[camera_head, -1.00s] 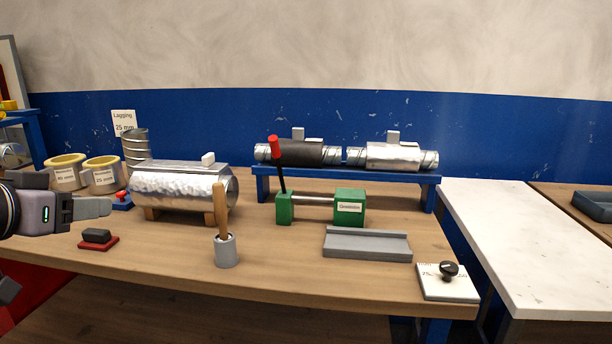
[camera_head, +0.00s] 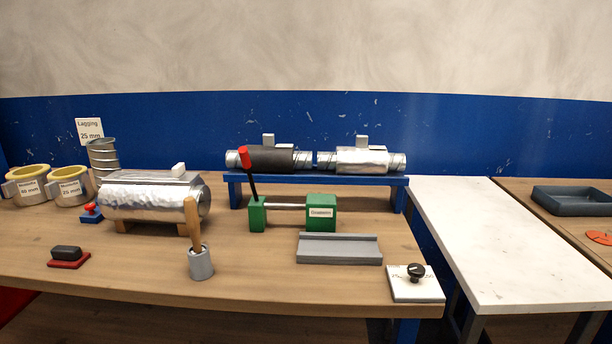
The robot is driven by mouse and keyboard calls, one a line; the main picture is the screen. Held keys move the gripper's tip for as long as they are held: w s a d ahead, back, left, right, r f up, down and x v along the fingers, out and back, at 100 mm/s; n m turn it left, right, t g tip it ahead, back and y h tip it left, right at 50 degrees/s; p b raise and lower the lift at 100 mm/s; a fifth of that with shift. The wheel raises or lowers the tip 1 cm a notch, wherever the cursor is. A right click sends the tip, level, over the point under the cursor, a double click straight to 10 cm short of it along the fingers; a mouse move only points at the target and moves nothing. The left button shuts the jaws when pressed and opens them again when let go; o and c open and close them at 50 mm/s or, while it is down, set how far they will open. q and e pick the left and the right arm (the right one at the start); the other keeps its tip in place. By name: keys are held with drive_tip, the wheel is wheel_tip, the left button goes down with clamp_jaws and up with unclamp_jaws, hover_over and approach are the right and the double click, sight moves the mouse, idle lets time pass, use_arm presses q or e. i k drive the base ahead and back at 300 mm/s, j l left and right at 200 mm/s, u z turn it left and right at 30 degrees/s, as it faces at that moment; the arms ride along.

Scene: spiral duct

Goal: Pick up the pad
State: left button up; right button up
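Two things could be the pad, and I cannot tell which is meant. One is a dark block (camera_head: 66,252) on a small red plate (camera_head: 70,264) at the front left of the wooden bench. The other is a flat pale square plate (camera_head: 417,290) with a black knob (camera_head: 416,271) on top, at the bench's front right corner. Both rest on the bench with nothing holding them. Neither of my grippers shows in the head view now.
The wooden bench (camera_head: 130,281) also holds a foil-wrapped duct (camera_head: 150,201), a grey cup (camera_head: 200,264) with a wooden handle, a green fixture (camera_head: 320,207) with a red-tipped lever, and a grey channel (camera_head: 340,250). A white-topped table (camera_head: 480,240), mostly clear, stands right.

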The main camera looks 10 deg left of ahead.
sight(71, 258)
drive_tip(key=u, duration=1.6)
drive_tip(key=z, duration=0.6)
drive_tip(key=j+z, duration=0.2)
drive_tip(key=z, duration=0.3)
drive_tip(key=i+j+z, duration=0.1)
drive_tip(key=j+z, duration=0.2)
drive_tip(key=z, duration=0.2)
drive_tip(key=j+z, duration=0.55)
drive_tip(key=j, duration=0.15)
drive_tip(key=k+j+z, duration=0.15)
drive_tip(key=j, duration=0.2)
drive_tip(key=k+j+z, duration=0.1)
drive_tip(key=j, duration=0.3)
